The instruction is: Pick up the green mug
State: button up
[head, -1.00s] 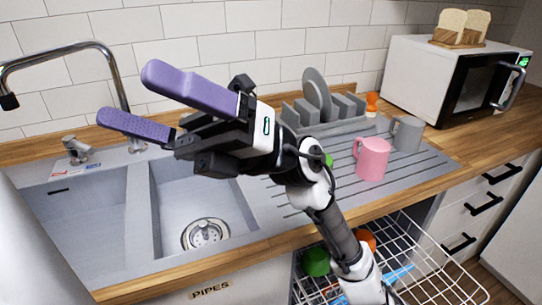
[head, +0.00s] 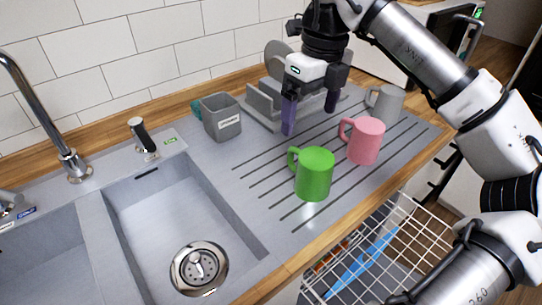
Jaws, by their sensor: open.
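The green mug (head: 315,174) stands upright on the ridged drainboard to the right of the sink, its handle toward the upper left. My gripper (head: 311,119) points down with its purple-padded fingers spread apart. It is above the drainboard, behind the green mug in the picture, and holds nothing. The green mug is clear of the fingers and fully visible.
A pink mug (head: 365,141) and a grey mug (head: 388,103) stand right of the green mug. A grey caddy (head: 221,118) and a dish rack (head: 263,104) are behind. The sink (head: 165,215) is at left. An open wire dishwasher rack (head: 345,262) is below the counter.

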aim_at(314, 155)
jog(key=shift+m+h, duration=0.3)
jog(key=shift+h, duration=0.1)
jog(key=f, duration=0.2)
jog(key=d+f, duration=0.1)
jog(key=f, duration=0.1)
jog(key=d+f+p, duration=0.1)
jog(key=f, duration=0.2)
jog(key=shift+s, duration=0.15)
jog(key=shift+a+f+p, duration=0.15)
jog(key=shift+f+p, duration=0.4)
jog(key=shift+f, duration=1.05)
jog(key=shift+a+f+p, duration=0.1)
jog(key=shift+f+p, duration=0.45)
jog(key=shift+f, duration=1)
jog(key=c, duration=1.2)
jog(key=shift+r, duration=0.1)
jog(key=shift+c, duration=0.2)
